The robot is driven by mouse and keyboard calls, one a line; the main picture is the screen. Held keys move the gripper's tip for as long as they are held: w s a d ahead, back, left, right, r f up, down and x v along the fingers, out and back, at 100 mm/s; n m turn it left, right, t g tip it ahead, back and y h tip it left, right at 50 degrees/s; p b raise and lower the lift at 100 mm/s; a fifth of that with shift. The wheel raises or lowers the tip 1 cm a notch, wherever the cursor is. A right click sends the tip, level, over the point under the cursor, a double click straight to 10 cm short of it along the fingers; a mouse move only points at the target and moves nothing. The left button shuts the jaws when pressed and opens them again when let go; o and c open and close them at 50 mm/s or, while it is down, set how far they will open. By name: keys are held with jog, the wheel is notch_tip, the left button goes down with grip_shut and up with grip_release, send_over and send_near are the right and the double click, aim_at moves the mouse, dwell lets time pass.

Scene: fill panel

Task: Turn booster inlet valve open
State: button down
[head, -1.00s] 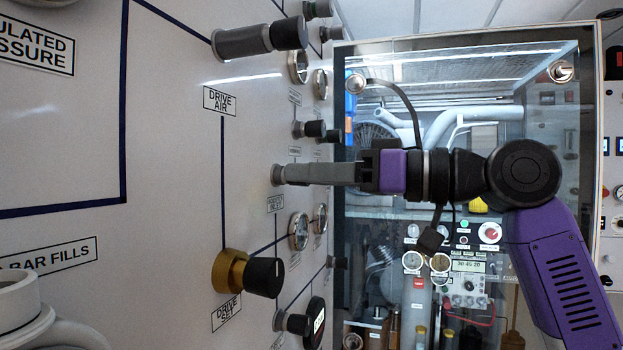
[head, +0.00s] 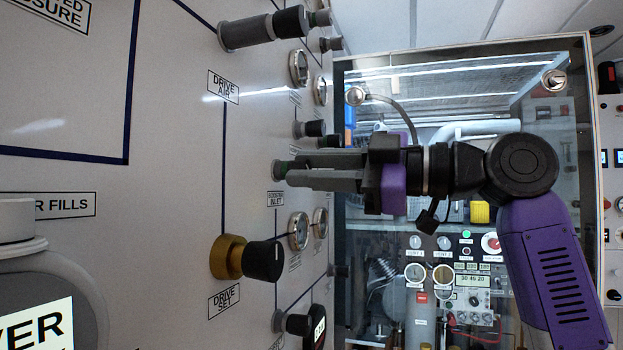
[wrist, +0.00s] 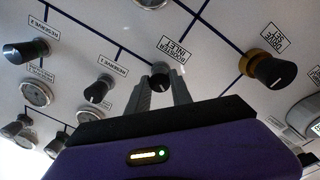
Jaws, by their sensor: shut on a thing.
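The booster inlet valve (head: 278,170) is a small knob on a grey round base on the white panel, above its BOOSTER INLET label (head: 275,198) in the head view. In the wrist view the dark knob (wrist: 160,70) sits between the fingertips, beside the same label (wrist: 174,50). My gripper (head: 291,171) reaches the panel from the right, its two grey fingers shut on this knob. In the wrist view my gripper (wrist: 162,84) hides part of the knob. I cannot tell the valve's setting.
A brass-based DRIVE SET knob (head: 232,257) stands out below left. A long grey fitting with a black knob (head: 262,28) juts out above. Gauges (head: 299,230) lie below the valve. A glass-fronted cabinet (head: 440,75) stands behind my arm.

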jog(key=shift+f+n+g+b, duration=0.2)
jog(key=shift+n+b, duration=0.35)
jog(key=shift+n, duration=2.95)
jog(key=shift+f+n+g+b, duration=0.15)
jog(key=shift+n+b, duration=0.45)
jog(key=shift+n, duration=2.9)
jog(key=shift+f+n+g+b, duration=0.1)
jog(key=shift+n+g+b, duration=0.3)
jog(key=shift+n, duration=3.1)
jog(key=c, duration=1.2)
grip_release()
jog(key=shift+o, duration=0.2)
jog(key=shift+r, duration=0.15)
jog(key=shift+d, duration=0.1)
